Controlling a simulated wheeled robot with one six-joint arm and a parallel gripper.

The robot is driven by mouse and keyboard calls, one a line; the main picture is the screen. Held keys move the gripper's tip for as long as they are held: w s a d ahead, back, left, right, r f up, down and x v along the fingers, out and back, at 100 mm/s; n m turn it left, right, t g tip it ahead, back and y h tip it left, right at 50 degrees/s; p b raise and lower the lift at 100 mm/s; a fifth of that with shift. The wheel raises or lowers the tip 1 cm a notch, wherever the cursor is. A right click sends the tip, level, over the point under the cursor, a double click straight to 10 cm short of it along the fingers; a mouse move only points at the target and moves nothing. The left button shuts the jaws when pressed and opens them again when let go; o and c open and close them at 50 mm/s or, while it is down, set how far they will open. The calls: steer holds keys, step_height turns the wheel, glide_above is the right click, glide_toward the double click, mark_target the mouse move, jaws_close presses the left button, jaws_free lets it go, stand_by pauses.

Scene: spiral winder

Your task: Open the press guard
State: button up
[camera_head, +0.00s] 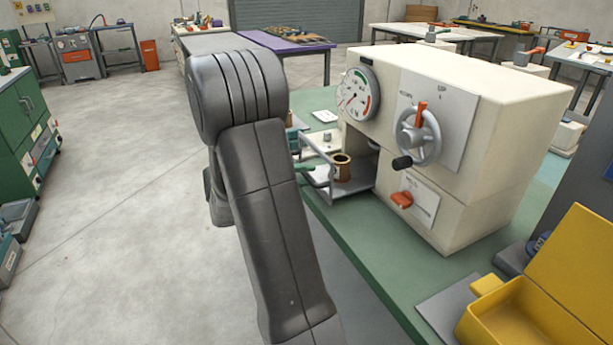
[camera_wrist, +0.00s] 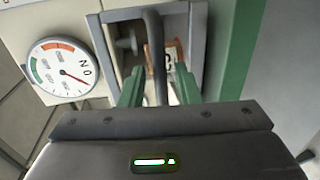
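The press guard shows in the wrist view as a grey square frame (camera_wrist: 197,40) on the cream machine, with a dark bar like a handle (camera_wrist: 154,45) crossing its opening. My gripper (camera_wrist: 158,80) has two green fingers spread apart, one on each side of this bar. The bar looks nearer the left finger; I cannot tell whether they touch. In the head view the cream press (camera_head: 480,110) stands on a green bench, and a brown spool-like part (camera_head: 342,168) sits in its side opening. My arm hides most of my gripper there.
The press carries a gauge (camera_head: 358,95), a handwheel (camera_head: 418,135) and a red switch (camera_head: 401,199). A yellow open box (camera_head: 520,318) lies at the bench's front right. Open floor lies left of my arm, with a green cabinet (camera_head: 22,125) beyond.

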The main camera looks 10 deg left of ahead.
steer(key=v, duration=1.2)
steer(key=shift+s+a, duration=0.15)
steer(key=shift+a, duration=0.15)
steer(key=shift+r, duration=0.1)
steer(key=x, duration=1.4)
steer(key=shift+d, duration=0.2)
